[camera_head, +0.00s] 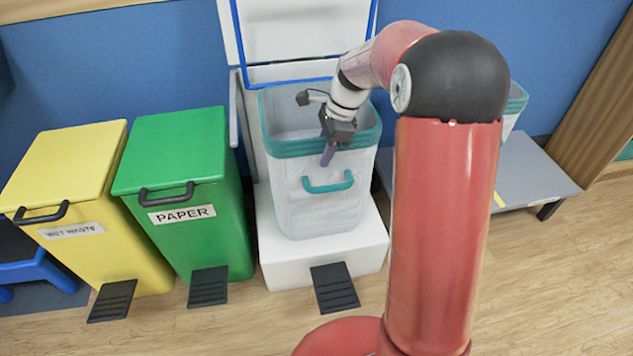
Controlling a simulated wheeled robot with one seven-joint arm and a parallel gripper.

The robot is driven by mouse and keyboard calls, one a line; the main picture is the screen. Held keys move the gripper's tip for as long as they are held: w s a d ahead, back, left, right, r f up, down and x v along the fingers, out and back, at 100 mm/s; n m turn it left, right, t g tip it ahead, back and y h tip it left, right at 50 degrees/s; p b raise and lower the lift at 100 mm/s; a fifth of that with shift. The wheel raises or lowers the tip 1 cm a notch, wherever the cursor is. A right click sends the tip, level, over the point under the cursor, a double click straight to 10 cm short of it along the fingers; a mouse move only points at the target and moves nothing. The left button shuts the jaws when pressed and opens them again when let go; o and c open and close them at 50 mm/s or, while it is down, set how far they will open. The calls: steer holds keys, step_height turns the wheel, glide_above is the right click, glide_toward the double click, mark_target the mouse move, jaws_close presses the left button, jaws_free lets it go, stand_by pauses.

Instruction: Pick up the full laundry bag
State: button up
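A white laundry bag (287,195) with a teal rim and a teal front handle (328,182) stands upright on a white base with a black pedal. Its top is open, and the visible part of its inside looks pale, with no clothes to be made out. My gripper (328,155) points down at the bag's front rim, just above the handle. Its fingers look purple and small, and I cannot tell whether they are apart or closed, or whether they touch the bag. A second teal-rimmed container (515,105) is mostly hidden behind my arm at the right.
A green bin (180,150) labelled PAPER and a yellow bin (75,185) stand left of the bag, lids shut. A raised white lid (295,35) with blue edging is behind it. A low grey bench (535,170) is at right. Wooden floor in front is clear.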

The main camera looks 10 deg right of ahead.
jaws_close()
stand_by(1.3)
steer(key=shift+w+r, duration=0.1)
steer(key=shift+r, duration=0.05)
